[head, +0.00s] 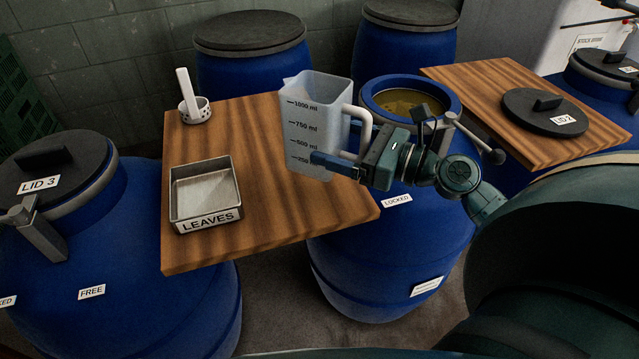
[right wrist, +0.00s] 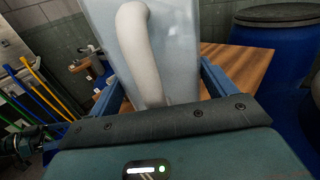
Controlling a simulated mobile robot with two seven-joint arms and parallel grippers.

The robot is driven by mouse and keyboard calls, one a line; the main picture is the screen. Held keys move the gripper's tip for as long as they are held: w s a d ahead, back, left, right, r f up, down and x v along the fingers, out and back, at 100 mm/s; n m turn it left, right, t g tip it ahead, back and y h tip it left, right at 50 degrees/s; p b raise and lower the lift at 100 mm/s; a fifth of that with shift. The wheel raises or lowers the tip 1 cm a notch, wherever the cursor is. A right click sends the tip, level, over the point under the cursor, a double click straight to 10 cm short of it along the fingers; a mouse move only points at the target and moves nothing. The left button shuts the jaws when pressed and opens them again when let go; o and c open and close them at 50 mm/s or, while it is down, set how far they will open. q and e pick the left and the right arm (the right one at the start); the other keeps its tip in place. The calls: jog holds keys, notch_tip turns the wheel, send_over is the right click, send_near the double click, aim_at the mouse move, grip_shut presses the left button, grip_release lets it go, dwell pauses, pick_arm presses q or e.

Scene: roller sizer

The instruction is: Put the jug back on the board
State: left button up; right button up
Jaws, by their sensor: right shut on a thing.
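The jug (head: 312,105) is a translucent measuring jug with ml marks and a pale handle (head: 362,130). It is upright over the right part of the left wooden board (head: 270,225); I cannot tell whether its base touches the board. My right gripper (head: 335,164) is shut on the jug, coming from the right. In the right wrist view the jug (right wrist: 182,45) stands between the two blue fingers (right wrist: 158,88), its handle facing the camera.
Another board (head: 490,85) carries LID 2 (head: 543,112). The board's front middle is clear.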

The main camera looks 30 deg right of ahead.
notch_tip(320, 180, down, 3)
jog(key=shift+d+f+b, duration=0.1)
jog(key=shift+f+b, duration=0.1)
jog(key=shift+b, duration=0.25)
jog(key=shift+f, duration=0.35)
notch_tip(320, 180, down, 3)
jog(key=shift+f+b, duration=0.15)
jog(key=shift+b, duration=0.65)
jog(key=shift+f, duration=0.2)
pick_arm(q)
jog(key=shift+s+a+f+t, duration=0.25)
jog(key=shift+f+t, duration=0.1)
jog(key=shift+t, duration=0.15)
jog(key=shift+f, duration=0.1)
pick_arm(e)
jog(key=shift+f, duration=0.1)
jog(key=o, duration=1.4)
